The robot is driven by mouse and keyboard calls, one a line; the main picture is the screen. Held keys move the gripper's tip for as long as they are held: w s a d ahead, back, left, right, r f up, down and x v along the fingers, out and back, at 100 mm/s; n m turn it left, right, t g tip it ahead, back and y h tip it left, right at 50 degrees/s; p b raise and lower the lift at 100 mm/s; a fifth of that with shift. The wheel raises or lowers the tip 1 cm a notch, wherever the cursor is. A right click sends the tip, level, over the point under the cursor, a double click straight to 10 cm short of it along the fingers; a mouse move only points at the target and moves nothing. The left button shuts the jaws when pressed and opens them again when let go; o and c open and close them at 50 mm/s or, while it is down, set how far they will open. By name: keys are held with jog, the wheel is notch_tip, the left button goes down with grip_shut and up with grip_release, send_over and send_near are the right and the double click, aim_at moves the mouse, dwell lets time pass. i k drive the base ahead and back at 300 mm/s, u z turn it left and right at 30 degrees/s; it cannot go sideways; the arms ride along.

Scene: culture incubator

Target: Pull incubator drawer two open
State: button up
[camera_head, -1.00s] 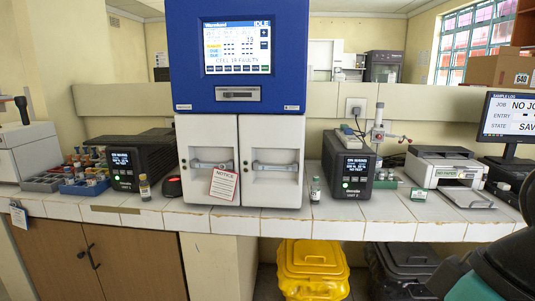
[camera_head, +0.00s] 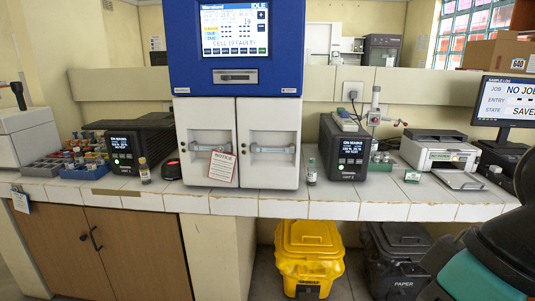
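The blue and white incubator (camera_head: 238,45) stands on the tiled bench at the middle. Its lower part has two white fronts side by side, left (camera_head: 207,125) and right (camera_head: 270,170), each with a horizontal bar handle. Both fronts look closed. A "NOTICE" tag (camera_head: 222,168) hangs by the left handle (camera_head: 212,147). The right handle (camera_head: 273,149) is clear. No number is readable on either front, so I cannot tell which is drawer two. The screen (camera_head: 234,28) reads "IDLE" and "CELL 19 FAULTY". Part of my arm shows at the lower right; my gripper is not in view.
Dark analyser boxes (camera_head: 125,148) and (camera_head: 344,150) flank the incubator. Small vials (camera_head: 144,172) and (camera_head: 311,172) stand near the bench front. A printer (camera_head: 437,153) and monitor (camera_head: 507,103) are at the right. Yellow (camera_head: 308,250) and dark (camera_head: 400,260) bins sit below the bench.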

aim_at(269, 128)
jog(key=k, duration=1.15)
jog(key=u, duration=0.9)
jog(key=i, duration=2)
jog(key=z, duration=0.9)
